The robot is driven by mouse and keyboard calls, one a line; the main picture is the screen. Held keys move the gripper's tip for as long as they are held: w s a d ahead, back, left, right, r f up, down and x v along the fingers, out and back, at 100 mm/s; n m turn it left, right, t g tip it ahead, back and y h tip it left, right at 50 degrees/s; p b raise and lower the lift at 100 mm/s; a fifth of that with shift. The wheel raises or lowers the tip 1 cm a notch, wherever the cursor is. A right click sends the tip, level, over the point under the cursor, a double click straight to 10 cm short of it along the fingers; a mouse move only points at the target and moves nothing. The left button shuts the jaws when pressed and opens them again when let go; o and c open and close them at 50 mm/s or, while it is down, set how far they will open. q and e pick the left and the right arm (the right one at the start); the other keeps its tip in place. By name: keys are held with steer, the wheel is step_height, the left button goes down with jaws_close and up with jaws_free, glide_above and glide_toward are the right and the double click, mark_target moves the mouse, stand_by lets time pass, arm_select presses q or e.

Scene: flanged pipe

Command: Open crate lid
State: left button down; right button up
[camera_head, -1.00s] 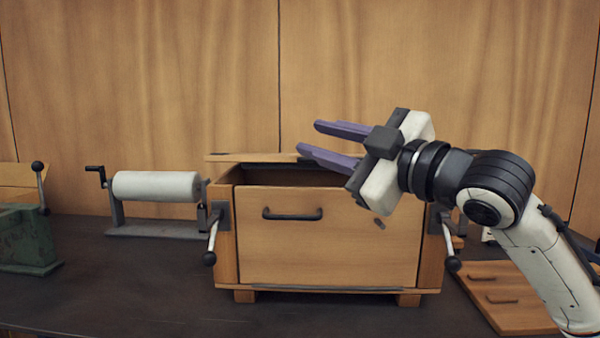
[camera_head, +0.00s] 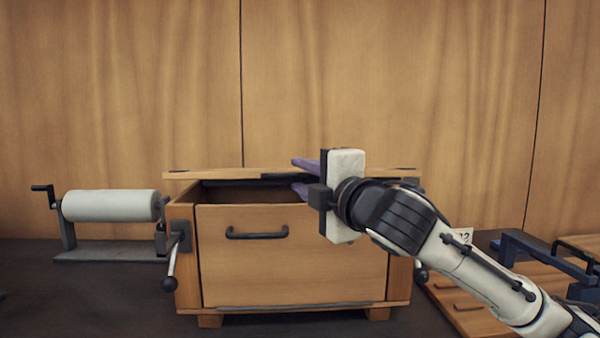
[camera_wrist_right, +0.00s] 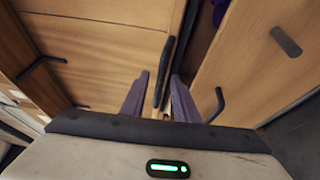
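The wooden crate (camera_head: 290,270) stands on the dark bench with a black handle on its front panel. Its lid (camera_head: 210,175) lies flat across the top, with a dark strip (camera_head: 270,182) along its front edge. A dark gap shows between lid and front panel. My right gripper (camera_head: 302,176) is at the lid's front edge, right of the crate's middle, purple fingers apart. In the right wrist view, the lid's edge and a black bar (camera_wrist_right: 165,70) show between the finger tips (camera_wrist_right: 160,88); I cannot tell whether they touch. My left gripper is out of view.
A white roller with a crank (camera_head: 110,206) stands left of the crate. A lever with a dark knob (camera_head: 173,265) sticks out at the crate's left side. A wooden board with handles (camera_head: 460,300) and a blue frame (camera_head: 545,246) are at the right. A wooden wall stands behind.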

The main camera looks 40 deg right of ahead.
steer(key=shift+w, duration=0.6)
jaws_close()
